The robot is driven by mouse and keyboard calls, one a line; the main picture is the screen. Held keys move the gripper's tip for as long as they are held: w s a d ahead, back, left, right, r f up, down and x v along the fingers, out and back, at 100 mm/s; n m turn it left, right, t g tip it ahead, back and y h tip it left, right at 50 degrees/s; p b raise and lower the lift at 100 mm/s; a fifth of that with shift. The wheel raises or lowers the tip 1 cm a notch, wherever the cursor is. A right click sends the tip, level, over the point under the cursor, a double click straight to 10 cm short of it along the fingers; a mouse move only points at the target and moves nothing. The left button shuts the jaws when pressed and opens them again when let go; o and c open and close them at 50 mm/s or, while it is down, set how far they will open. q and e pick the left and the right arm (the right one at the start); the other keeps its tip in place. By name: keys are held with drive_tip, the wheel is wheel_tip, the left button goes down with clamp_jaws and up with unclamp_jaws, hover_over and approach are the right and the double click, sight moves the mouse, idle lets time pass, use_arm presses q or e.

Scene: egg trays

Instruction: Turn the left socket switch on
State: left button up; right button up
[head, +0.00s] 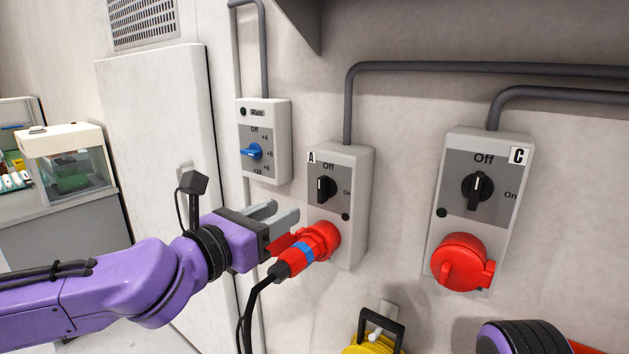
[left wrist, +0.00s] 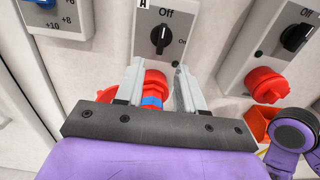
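The left socket box (head: 354,200), marked A, is a grey wall box. Its black rotary switch (head: 325,189) stands upright, in line with the Off label, with On to its right. The switch also shows in the left wrist view (left wrist: 160,38). A red plug with a blue band (head: 300,254) sits in the red socket (head: 322,238) below the switch. My left gripper (head: 282,212) is in front of the box, left of and below the switch. In the left wrist view its fingers (left wrist: 160,68) are spread and hold nothing, with the plug visible between them. My right gripper's fingers are not seen.
Box C (head: 508,180) is at the right, its switch (head: 478,187) at Off, with a red capped socket (head: 462,262). A grey box with a blue knob (head: 252,152) is at the upper left. A yellow thing with a black handle (head: 380,333) is below.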

sight(319, 189)
use_arm(q)
drive_tip(key=shift+w+d+r, duration=0.1)
drive_tip(key=shift+w+d, duration=0.1)
drive_tip(key=shift+w, duration=0.25)
drive_tip(key=shift+w+d+r, duration=0.1)
drive_tip(key=shift+w+d, duration=0.05)
drive_tip(key=shift+w, duration=0.25)
drive_tip(key=w+d+p, duration=0.2)
drive_tip(key=w+d, duration=0.1)
drive_tip(key=shift+d+r, duration=0.2)
drive_tip(key=shift+r, duration=0.15)
drive_tip(key=x, duration=0.2)
drive_tip(key=p+x, duration=0.1)
drive_tip(key=x, duration=0.1)
drive_tip(key=shift+w+a+f, duration=0.15)
drive_tip(key=shift+w+f, duration=0.1)
drive_tip(key=shift+f, duration=0.1)
drive_tip(key=shift+s+r, duration=0.1)
drive_tip(key=shift+s, duration=0.1)
drive_tip(key=shift+w, duration=0.15)
clamp_jaws()
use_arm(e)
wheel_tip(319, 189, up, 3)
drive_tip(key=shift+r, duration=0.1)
